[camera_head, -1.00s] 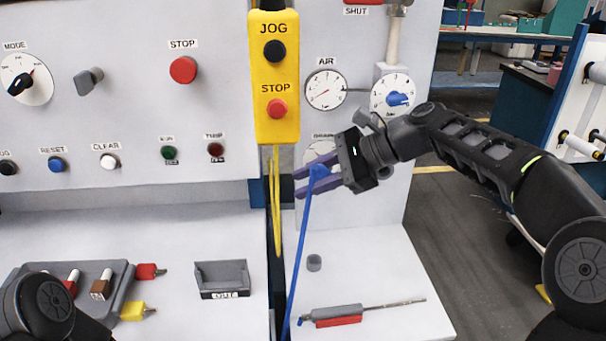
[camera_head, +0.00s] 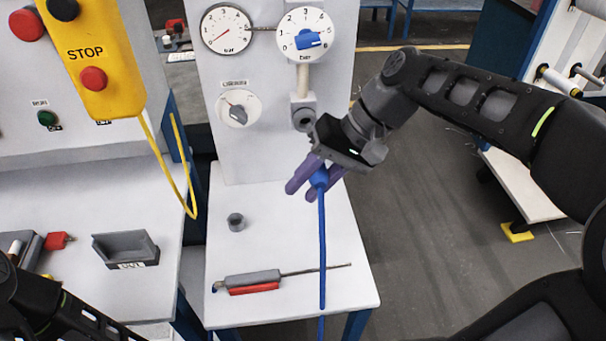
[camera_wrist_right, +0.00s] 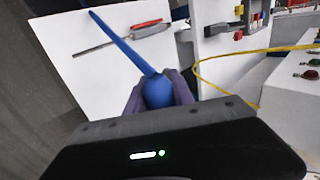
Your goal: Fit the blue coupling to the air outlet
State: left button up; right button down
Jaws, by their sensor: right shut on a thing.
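The blue coupling (camera_head: 320,178) is between the purple fingers of my right gripper (camera_head: 314,189), which is shut on it. Its blue hose (camera_head: 322,245) hangs down past the shelf's front edge. The wrist view also shows the coupling (camera_wrist_right: 157,91) between the fingers, with the hose (camera_wrist_right: 122,43) running up and left. The grey fitting with a dark round opening (camera_head: 303,116), under the dial on the panel, looks like the air outlet. The coupling appears below and slightly right of it, apart from it. Part of my left arm shows at the lower left; its gripper is out of frame.
On the white shelf (camera_head: 347,263) are a small grey cylinder (camera_head: 236,222) and a red-and-grey tool with a thin rod (camera_head: 252,281). A selector knob (camera_head: 238,110) sits left of the outlet. A yellow cable (camera_head: 181,174) loops at left. Open floor lies right.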

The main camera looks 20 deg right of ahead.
jog(key=shift+d, duration=0.1)
jog(key=shift+w, duration=0.15)
jog(key=w+d+p, duration=0.1)
jog(key=w+p, duration=0.1)
jog(key=w, duration=0.4)
jog(key=shift+w+d, duration=0.25)
jog(key=shift+d, duration=0.1)
dwell(0.4)
jog(key=shift+w+d+p, duration=0.25)
jog(key=shift+w+p, duration=0.35)
jog(key=shift+w, duration=0.4)
jog(key=shift+w+d, duration=0.1)
jog(key=shift+w, duration=0.25)
